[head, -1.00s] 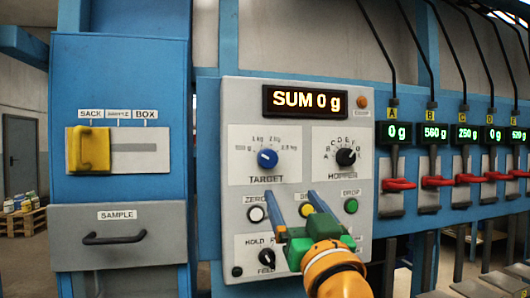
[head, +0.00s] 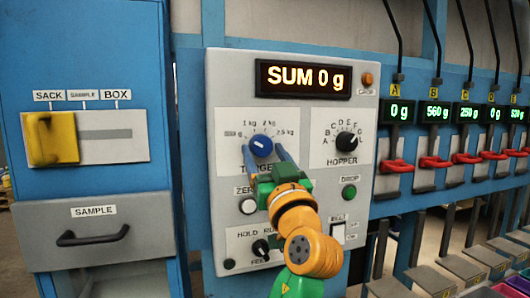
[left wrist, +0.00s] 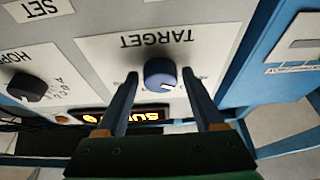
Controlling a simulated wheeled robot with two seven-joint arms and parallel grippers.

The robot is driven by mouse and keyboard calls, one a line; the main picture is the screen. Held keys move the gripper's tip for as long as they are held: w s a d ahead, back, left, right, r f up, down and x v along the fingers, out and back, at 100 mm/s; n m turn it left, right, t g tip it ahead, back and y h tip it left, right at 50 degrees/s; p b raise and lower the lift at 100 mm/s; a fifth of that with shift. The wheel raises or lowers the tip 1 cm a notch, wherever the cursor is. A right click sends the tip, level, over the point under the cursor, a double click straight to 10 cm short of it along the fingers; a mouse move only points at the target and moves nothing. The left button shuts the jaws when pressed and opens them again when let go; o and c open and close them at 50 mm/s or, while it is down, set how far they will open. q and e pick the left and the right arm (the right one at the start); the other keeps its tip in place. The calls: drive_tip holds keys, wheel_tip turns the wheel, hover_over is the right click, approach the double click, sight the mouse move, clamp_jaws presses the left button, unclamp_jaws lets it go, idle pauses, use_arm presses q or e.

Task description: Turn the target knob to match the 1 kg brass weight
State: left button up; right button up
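The blue TARGET knob (head: 261,146) sits on the grey control panel, with a scale around its top that includes 1 kg and 2 kg labels. In the left wrist view, upside down, the knob (left wrist: 160,73) shows a white mark pointing to the lower right; which label it meets I cannot tell. My left gripper (head: 262,158) is open, its two fingers on either side of the knob. The left wrist view shows a gap between the knob and each finger (left wrist: 161,80). The brass weight is not in view. My right gripper is not in view.
The display (head: 304,78) reads SUM 0 g. The black HOPPER knob (head: 346,141) is right of TARGET. A white button (head: 248,206) and a green DROP button (head: 349,192) lie below. Red hopper levers (head: 398,167) line the right; a yellow slider (head: 52,138) stands at SACK.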

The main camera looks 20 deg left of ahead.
use_arm(q)
drive_tip(key=shift+s+d+r, duration=0.1)
drive_tip(key=shift+s, duration=0.05)
drive_tip(key=c, duration=0.3)
clamp_jaws()
drive_tip(key=shift+m, duration=0.3)
drive_tip(key=m+t+h, duration=0.1)
drive_tip(key=m, duration=0.1)
drive_tip(key=shift+m+h, duration=0.4)
drive_tip(key=shift+s+a+r+m+t+h, duration=0.15)
drive_tip(key=shift+m+h, duration=0.1)
drive_tip(key=shift+m, duration=0.3)
drive_tip(key=shift+w+a+m+t+h, duration=0.15)
drive_tip(key=shift+m+h, duration=0.1)
drive_tip(key=shift+m, duration=0.3)
drive_tip(key=shift+s+r+m+h+p, duration=0.15)
drive_tip(key=shift+m+h+p, duration=0.5)
drive_tip(key=shift+m, duration=0.65)
drive_tip(key=shift+s+f+m+h+p, duration=0.1)
drive_tip(key=shift+m+h+p, duration=0.55)
drive_tip(key=shift+m, duration=0.95)
